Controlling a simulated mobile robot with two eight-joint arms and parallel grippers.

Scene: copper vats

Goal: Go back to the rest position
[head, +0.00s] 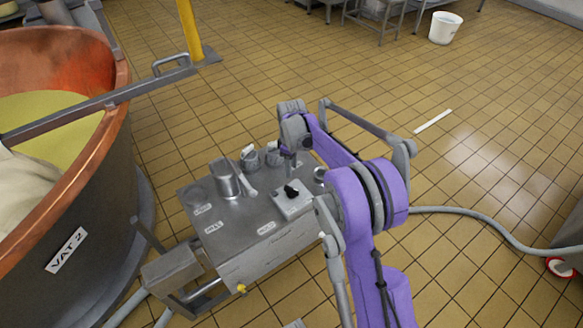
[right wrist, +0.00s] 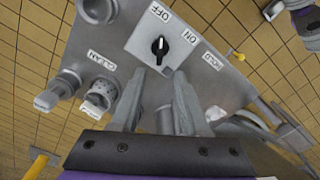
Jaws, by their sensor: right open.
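My right arm reaches in from the bottom right of the head view and bends over a grey metal control box (head: 262,238). My right gripper (head: 290,162) points down above the box's top, close to a black rotary knob (head: 291,190) on a pale plate. In the right wrist view my right gripper (right wrist: 160,75) has its two fingers apart with nothing between them. The knob (right wrist: 159,46) shows just beyond the fingertips, with OFF and ON labels on its plate. Its pale pointer line looks roughly upright in that view. My left gripper is not in view.
A large copper vat (head: 105,150) labelled VAT 2 stands at the left. A hose (head: 480,222) runs over the tiled floor at right. A white bucket (head: 444,28) stands far back. The floor at right is mostly clear.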

